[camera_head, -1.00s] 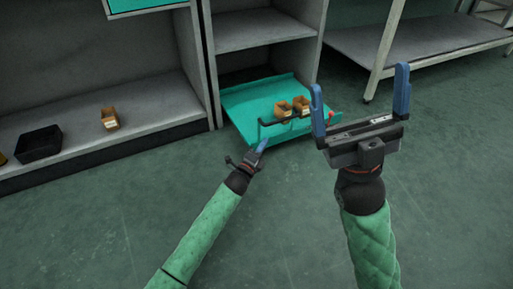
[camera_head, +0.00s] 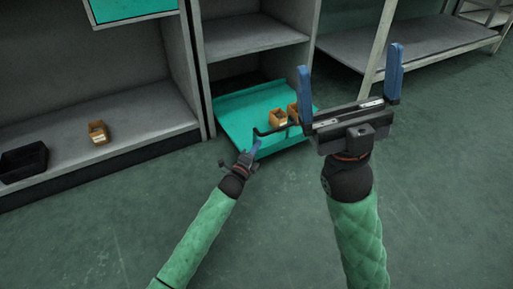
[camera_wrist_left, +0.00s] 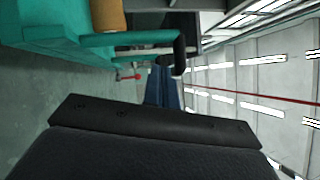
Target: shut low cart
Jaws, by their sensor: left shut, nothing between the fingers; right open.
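The low cart (camera_head: 240,107) is a teal tray pulled part way out of the bottom of the grey cabinet, with a black handle (camera_head: 271,131) along its front. It also shows in the left wrist view (camera_wrist_left: 48,32), at the upper left. My left gripper (camera_head: 256,147) is shut and empty, with its blue fingertips close to the cart's front edge near the handle's left end. I cannot tell whether they touch. In the left wrist view the fingers (camera_wrist_left: 163,88) sit just below the dark handle end. My right gripper (camera_head: 349,84) is open and empty, raised nearer the camera and hiding the cart's right part.
Small orange bins (camera_head: 278,117) stand on the cart. Another orange bin (camera_head: 98,132) and a black bin (camera_head: 24,162) stand on the left low shelf. A grey rack (camera_head: 410,40) stands at the right. The green floor in front is clear.

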